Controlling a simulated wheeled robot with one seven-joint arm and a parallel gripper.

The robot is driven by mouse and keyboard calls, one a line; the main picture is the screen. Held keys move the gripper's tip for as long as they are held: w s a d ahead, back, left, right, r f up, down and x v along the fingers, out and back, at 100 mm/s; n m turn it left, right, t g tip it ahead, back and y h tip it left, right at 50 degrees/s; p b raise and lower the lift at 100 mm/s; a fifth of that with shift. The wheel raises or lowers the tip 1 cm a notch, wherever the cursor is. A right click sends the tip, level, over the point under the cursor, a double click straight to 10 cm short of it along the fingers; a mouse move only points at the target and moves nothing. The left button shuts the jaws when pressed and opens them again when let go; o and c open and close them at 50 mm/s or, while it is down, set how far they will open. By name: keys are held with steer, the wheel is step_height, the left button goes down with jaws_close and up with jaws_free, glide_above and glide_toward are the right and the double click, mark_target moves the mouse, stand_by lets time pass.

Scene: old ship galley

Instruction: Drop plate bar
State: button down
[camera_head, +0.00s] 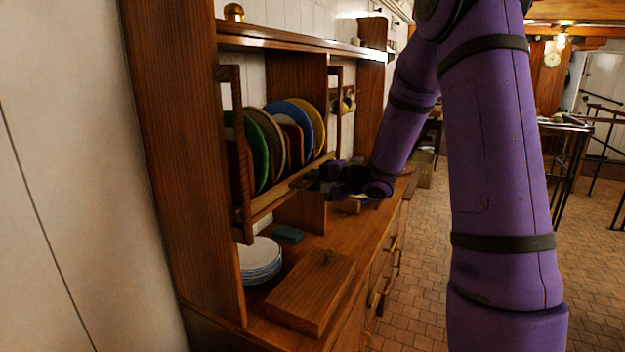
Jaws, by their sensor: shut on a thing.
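The plate bar (270,200) is a wooden rail along the front of the plate rack. It runs between two wooden uprights, below the front of a row of standing plates. Green (257,150), blue (303,122) and yellow-edged plates stand on edge behind it, with brown ones among them. My gripper (312,180) comes from the right and is shut on the plate bar near its far half. The dark fingers hide that part of the bar, and the exact grip is small in view.
A wooden block or board (312,288) lies on the counter (345,243) below the rack. A stack of white plates (258,262) and a small dark green item (288,234) stand beside it. Tiled floor (410,300) is open to the right, with railings (605,125) further back.

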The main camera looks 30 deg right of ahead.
steer(key=c, duration=1.2)
jaws_free()
steer(key=shift+f, duration=0.4)
steer(key=shift+o, duration=0.4)
steer(key=shift+r, duration=0.15)
steer(key=shift+s, duration=0.1)
steer(key=v, duration=1)
steer(key=shift+s+d, duration=0.2)
steer(key=shift+s, duration=0.05)
steer(key=shift+r, duration=0.1)
